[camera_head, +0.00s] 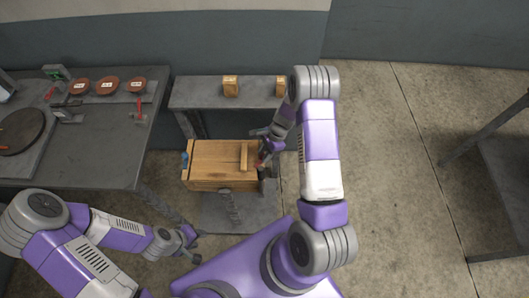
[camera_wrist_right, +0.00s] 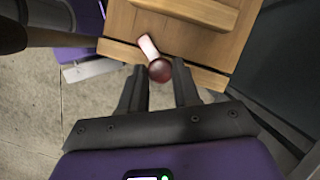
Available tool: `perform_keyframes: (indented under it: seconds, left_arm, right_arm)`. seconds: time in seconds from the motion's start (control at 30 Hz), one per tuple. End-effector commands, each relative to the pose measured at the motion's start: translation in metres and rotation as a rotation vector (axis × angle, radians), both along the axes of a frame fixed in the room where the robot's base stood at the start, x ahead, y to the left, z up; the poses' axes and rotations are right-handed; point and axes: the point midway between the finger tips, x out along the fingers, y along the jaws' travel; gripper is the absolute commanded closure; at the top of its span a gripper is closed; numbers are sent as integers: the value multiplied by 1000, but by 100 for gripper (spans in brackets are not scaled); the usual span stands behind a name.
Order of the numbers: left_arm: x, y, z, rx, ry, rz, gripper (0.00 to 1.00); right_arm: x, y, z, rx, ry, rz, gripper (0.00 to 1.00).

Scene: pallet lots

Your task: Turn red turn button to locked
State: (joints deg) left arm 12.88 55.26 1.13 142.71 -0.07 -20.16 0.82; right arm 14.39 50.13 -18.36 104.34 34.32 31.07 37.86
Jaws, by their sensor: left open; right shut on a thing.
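A wooden crate (camera_head: 222,178) with a raised wooden bar on its lid stands below the head, and its edge also shows in the right wrist view (camera_wrist_right: 115,47). The red turn button (camera_wrist_right: 159,71) is on the crate's end face, with a pale pinkish bar (camera_wrist_right: 148,46) reaching from its round knob toward the lid, slightly tilted. My right gripper (camera_wrist_right: 159,80) is shut on the red knob, at the crate's right end in the head view (camera_head: 264,160). My left gripper (camera_head: 192,243) is open and empty, low and left of the crate.
A blue part (camera_head: 185,160) sits at the crate's left end. A grey shelf (camera_head: 200,95) behind holds two small wooden blocks (camera_head: 231,86). A grey workbench (camera_head: 110,155) with reddish discs stands at left. Another table (camera_head: 500,190) is far right, with open floor between.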

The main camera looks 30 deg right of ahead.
Motion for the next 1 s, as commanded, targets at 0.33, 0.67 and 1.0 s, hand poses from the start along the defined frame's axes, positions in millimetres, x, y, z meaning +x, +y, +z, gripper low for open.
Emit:
perform_keyframes:
  seconds: [0.33, 0.67, 1.0]
  left_arm:
    - [0, 0, -15, 0, 0, 0, 57]
    - [0, 0, -40, 0, 0, 0, 57]
    - [0, 0, -60, 0, 0, 0, 57]
  right_arm:
    - [-3, 0, -1, 1, -1, -334, 99]
    - [-5, 1, -3, -1, -1, -623, 99]
    - [-6, 3, -2, 0, -2, -814, 99]
